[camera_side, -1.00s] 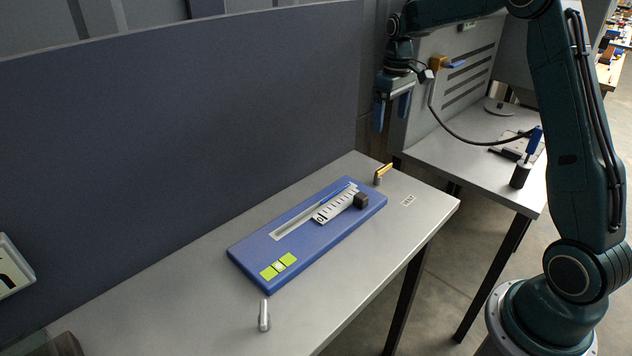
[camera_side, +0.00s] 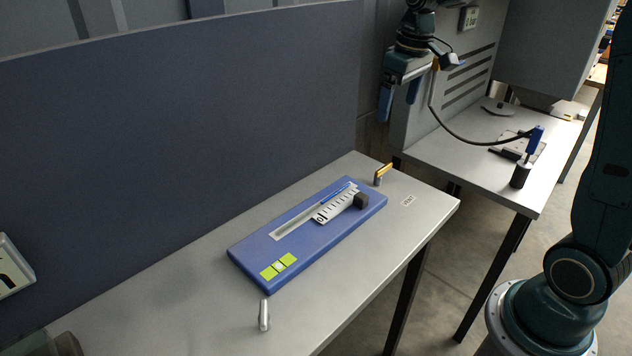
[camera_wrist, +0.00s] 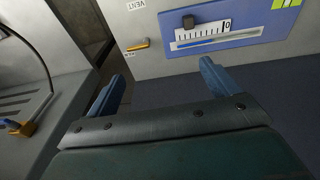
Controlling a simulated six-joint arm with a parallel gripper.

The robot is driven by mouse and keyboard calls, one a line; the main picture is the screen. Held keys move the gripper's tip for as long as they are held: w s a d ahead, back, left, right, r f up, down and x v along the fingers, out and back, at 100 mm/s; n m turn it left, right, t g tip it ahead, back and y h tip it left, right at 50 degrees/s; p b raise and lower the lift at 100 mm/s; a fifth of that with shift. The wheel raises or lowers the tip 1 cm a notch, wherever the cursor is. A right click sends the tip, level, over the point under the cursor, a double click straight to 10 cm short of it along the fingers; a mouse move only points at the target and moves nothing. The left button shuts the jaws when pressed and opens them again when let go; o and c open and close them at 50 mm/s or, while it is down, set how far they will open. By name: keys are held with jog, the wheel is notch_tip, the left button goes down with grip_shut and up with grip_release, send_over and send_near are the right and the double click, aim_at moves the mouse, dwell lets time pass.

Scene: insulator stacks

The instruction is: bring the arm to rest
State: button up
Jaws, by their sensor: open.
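My gripper (camera_side: 399,102) is open and empty, with two blue fingers pointing down. In the side view it hangs high, above and beyond the far right end of the near table. In the wrist view my gripper (camera_wrist: 165,85) shows its two blue fingers wide apart with nothing between them. The blue board (camera_side: 336,235) lies flat on the grey table (camera_side: 180,310). It carries a white scale (camera_side: 328,211), a dark block (camera_side: 361,200) and yellow-green squares (camera_side: 278,266). The board also shows at the top of the wrist view (camera_wrist: 250,34).
A yellow-handled valve (camera_side: 383,171) stands at the table's far corner. A small metal cylinder (camera_side: 264,316) stands near the front edge. A dark blue partition (camera_side: 180,130) runs behind the table.

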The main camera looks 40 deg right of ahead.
jog(key=s+a+t, duration=0.2)
jog(key=s+a, duration=0.4)
jog(key=s, duration=0.5)
jog(key=s+a+t, duration=0.2)
jog(key=s+a, duration=0.4)
jog(key=s, duration=0.4)
jog(key=shift+s+r, duration=0.25)
jog(key=shift+s, duration=0.15)
